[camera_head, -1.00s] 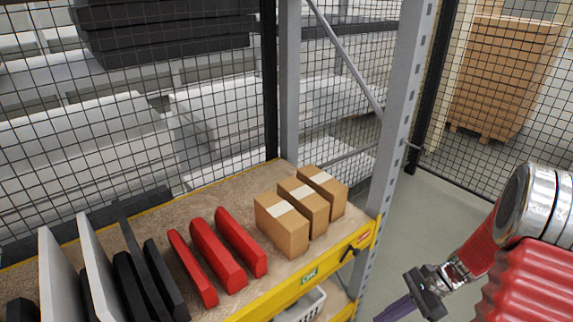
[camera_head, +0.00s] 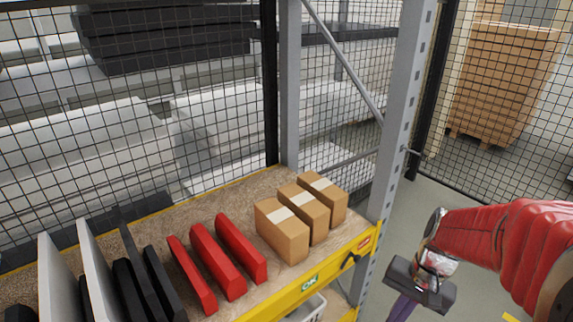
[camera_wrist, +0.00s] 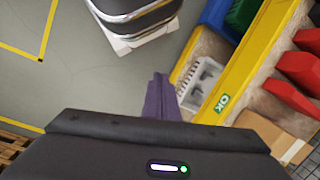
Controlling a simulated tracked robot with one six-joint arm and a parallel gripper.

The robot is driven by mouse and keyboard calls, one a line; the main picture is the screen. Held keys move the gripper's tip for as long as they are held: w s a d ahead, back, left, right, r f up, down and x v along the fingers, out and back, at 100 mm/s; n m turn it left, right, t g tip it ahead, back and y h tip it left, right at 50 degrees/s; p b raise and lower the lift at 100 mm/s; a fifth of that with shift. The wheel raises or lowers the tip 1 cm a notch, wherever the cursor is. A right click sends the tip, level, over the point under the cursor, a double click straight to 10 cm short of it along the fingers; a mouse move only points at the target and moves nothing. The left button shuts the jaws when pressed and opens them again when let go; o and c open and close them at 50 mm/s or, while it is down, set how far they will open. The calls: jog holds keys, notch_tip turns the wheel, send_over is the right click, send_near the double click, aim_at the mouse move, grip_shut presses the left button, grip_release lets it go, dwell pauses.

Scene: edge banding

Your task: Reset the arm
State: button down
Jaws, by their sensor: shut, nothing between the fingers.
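My arm in its red sleeve reaches in from the right edge of the head view. My gripper (camera_head: 403,306) hangs at its end, to the right of the shelf's yellow front edge and apart from it. The dark gripper body and its purple fingers show, pointing down; the tips are cut off by the bottom edge of the head view. In the wrist view the purple fingers (camera_wrist: 161,98) are together, with nothing between them, over the grey floor beside the shelf.
A shelf with a yellow edge (camera_head: 290,300) holds cardboard boxes (camera_head: 282,232), red pieces (camera_head: 217,262) and black and white panels. A grey upright post (camera_head: 396,130) stands between shelf and arm. A white basket (camera_wrist: 200,82) sits below. Mesh fencing and a stacked pallet (camera_head: 503,85) stand behind.

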jog(key=s+a+r+n+t+h, duration=0.1)
jog(key=s+a+r+n+t, duration=0.1)
jog(key=r, duration=0.5)
jog(key=s+a+r+n+t+h, duration=0.1)
jog(key=s+a+r+n+t, duration=0.2)
jog(key=r, duration=0.4)
jog(key=a+n+t, duration=0.1)
jog(key=a, duration=0.1)
jog(key=shift+s+a+r+n, duration=0.15)
jog(key=shift+a+r+n, duration=0.1)
jog(key=shift+a+n, duration=0.1)
dwell(0.4)
